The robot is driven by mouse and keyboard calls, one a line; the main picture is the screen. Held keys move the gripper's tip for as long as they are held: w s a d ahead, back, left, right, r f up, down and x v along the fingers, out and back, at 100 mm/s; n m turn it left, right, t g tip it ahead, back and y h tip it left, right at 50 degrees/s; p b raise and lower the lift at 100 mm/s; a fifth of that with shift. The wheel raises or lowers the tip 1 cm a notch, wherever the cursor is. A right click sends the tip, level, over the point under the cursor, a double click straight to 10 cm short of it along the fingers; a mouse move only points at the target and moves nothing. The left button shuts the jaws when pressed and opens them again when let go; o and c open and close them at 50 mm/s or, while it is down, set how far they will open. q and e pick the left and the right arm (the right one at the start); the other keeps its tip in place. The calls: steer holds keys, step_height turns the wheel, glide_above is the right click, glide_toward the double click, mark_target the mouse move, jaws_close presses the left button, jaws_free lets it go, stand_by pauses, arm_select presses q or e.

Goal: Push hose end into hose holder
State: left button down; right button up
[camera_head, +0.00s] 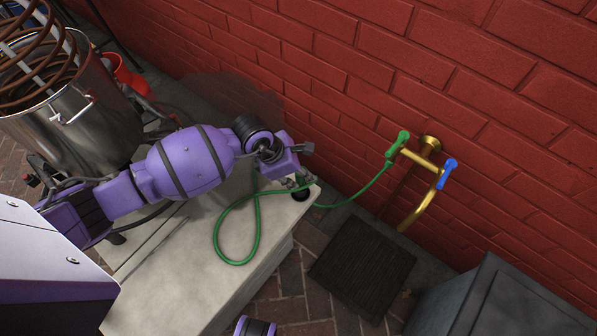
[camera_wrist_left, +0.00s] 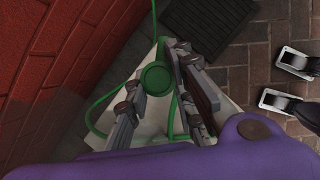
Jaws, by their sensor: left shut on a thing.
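The green hose (camera_head: 217,245) lies in a loop on the pale counter (camera_head: 190,265) and runs right to the brass tap (camera_head: 425,160). My left gripper (camera_head: 303,165) is over the counter's far right corner, shut on the hose end. In the left wrist view, the hose end (camera_wrist_left: 155,78) shows as a round green piece between the fingers (camera_wrist_left: 160,88). In the head view, the gripper mostly hides it. A small dark round piece (camera_head: 300,195) at the counter corner, just below the gripper, may be the hose holder; I cannot tell whether the hose end touches it.
A steel pot (camera_head: 70,135) with a copper coil stands at the left. The brick wall (camera_head: 330,80) is close behind my left gripper. A dark mat (camera_head: 355,265) lies below the tap, and a grey box (camera_head: 490,300) stands at lower right. Two silver pieces show in the wrist view.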

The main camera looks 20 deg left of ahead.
arm_select(q)
steer(key=shift+f, duration=0.15)
steer(key=shift+f+b, duration=0.8)
steer(key=shift+f, duration=0.3)
steer(key=c, duration=1.4)
jaws_free()
steer(key=shift+c, duration=0.2)
steer(key=v, duration=1.2)
